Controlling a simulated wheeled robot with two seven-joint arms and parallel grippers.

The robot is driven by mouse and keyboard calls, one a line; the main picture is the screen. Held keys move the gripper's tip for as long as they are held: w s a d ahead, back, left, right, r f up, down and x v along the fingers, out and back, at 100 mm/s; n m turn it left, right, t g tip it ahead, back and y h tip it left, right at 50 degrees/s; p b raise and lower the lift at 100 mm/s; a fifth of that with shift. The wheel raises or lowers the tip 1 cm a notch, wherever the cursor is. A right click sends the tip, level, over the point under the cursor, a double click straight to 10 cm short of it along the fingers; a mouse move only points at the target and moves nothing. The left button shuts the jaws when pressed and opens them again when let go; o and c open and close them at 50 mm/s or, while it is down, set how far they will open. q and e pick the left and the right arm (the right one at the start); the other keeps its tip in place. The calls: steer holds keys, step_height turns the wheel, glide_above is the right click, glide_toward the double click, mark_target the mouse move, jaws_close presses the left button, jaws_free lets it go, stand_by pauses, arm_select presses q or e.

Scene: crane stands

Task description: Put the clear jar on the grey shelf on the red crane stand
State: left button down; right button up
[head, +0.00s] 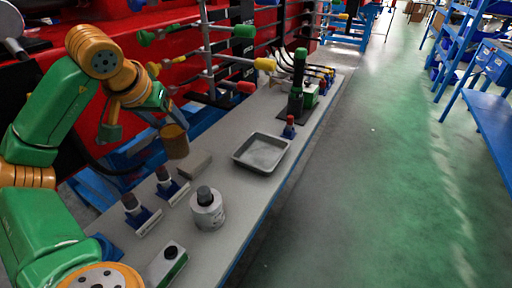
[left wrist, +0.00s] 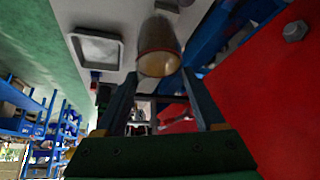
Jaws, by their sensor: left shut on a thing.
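The clear jar (head: 175,143) looks amber-brown and see-through. My left gripper (head: 170,124) is shut on it and holds it, slightly tilted, near the left edge of the long grey shelf (head: 244,202). The jar appears raised above the shelf, though the gap beneath it is hard to judge. In the left wrist view the jar (left wrist: 158,48) sits between the fingertips (left wrist: 159,74). The shelf runs along the red crane stand (head: 125,32). My right gripper is not seen.
On the shelf are a grey tray (head: 240,163), a small block (head: 194,164), a round metal weight (head: 207,216), blue-based clamps (head: 172,192) and a green-black device (head: 298,85). Coloured handles (head: 265,64) stick out from the stand. Bare shelf lies between tray and weight.

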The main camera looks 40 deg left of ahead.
arm_select(q)
steer(key=w+d+f, duration=0.8)
steer(key=w+f, duration=0.2)
steer(key=f, duration=0.2)
steer(key=shift+w+d+f, duration=0.2)
steer(key=shift+d+f, duration=0.15)
steer(key=shift+d, duration=0.05)
steer(key=shift+f, duration=0.1)
jaws_free()
steer(key=p+v, duration=0.3)
steer(key=v, duration=0.9)
